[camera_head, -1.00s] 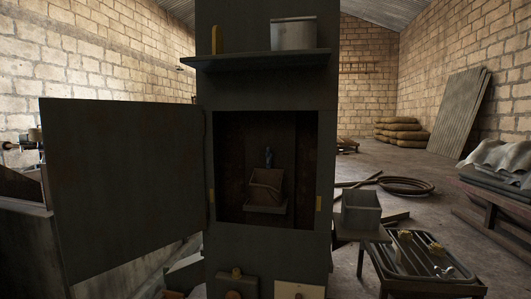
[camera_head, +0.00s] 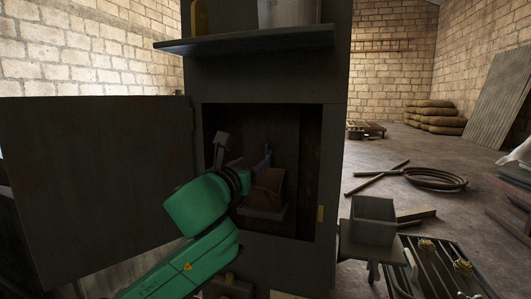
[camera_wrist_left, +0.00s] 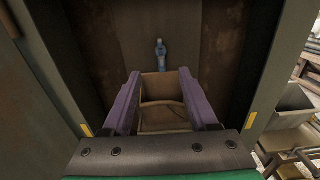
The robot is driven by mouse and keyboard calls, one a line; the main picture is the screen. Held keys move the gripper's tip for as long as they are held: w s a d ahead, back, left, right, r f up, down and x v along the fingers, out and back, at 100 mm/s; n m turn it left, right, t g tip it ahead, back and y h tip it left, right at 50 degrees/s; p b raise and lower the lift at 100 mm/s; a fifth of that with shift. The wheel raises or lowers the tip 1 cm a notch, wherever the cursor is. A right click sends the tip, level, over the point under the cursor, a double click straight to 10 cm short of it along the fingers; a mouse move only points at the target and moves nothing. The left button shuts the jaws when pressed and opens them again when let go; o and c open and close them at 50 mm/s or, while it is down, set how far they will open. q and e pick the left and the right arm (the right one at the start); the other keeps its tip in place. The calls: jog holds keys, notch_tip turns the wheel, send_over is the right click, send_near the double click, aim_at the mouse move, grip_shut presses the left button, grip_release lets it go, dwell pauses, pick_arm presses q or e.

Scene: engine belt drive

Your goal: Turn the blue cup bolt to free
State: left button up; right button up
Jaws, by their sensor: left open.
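The blue cup bolt (camera_wrist_left: 161,55) stands upright against the back wall inside the open cabinet, above a brown box-like holder (camera_wrist_left: 163,105). In the head view the bolt is small, dark and partly hidden by my gripper. My left gripper (camera_wrist_left: 159,76) is open, with its two purple fingers apart and nothing between them. The fingers point into the cabinet; the bolt shows between and beyond their tips, apart from them. In the head view the left gripper (camera_head: 250,165) reaches into the opening from the left. My right gripper is not in view.
The cabinet door (camera_head: 85,185) hangs open on the left. A shelf (camera_head: 245,40) juts out above the opening. A grey open box (camera_head: 374,220) sits to the right of the cabinet, near a rack (camera_head: 445,268). A coiled hose (camera_head: 435,178) lies on the floor behind.

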aim_at(268, 152)
pick_arm(q)
jog(key=p+x, duration=0.3)
jog(key=x, duration=0.8)
jog(key=shift+s+d, duration=0.1)
jog(key=shift+w+f, duration=0.1)
jog(key=shift+w, duration=0.2)
jog(key=shift+d, duration=0.1)
grip_shut()
